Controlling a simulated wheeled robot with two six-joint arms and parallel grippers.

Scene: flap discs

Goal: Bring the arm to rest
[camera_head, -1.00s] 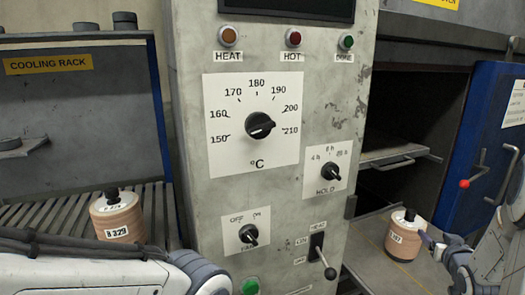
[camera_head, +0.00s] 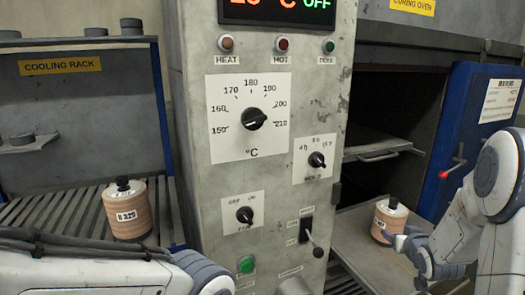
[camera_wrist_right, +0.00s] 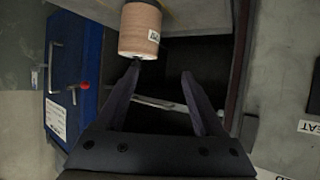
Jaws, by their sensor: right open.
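My right gripper (camera_head: 402,245) is beside a stack of flap discs (camera_head: 389,222) on the shelf in front of the curing oven. In the right wrist view my right gripper (camera_wrist_right: 160,76) is open with nothing between its fingers. That stack (camera_wrist_right: 140,30) shows beyond the left fingertip; whether they touch I cannot tell. My left arm (camera_head: 90,272) crosses the lower left of the head view, and its gripper is out of the picture.
A stack labelled B 329 (camera_head: 127,212) stands on the slatted cooling rack (camera_head: 70,205). The control panel (camera_head: 215,190) stands between rack and oven. The blue oven door (camera_head: 455,140) is open at the right, with a red-knobbed handle (camera_head: 443,174).

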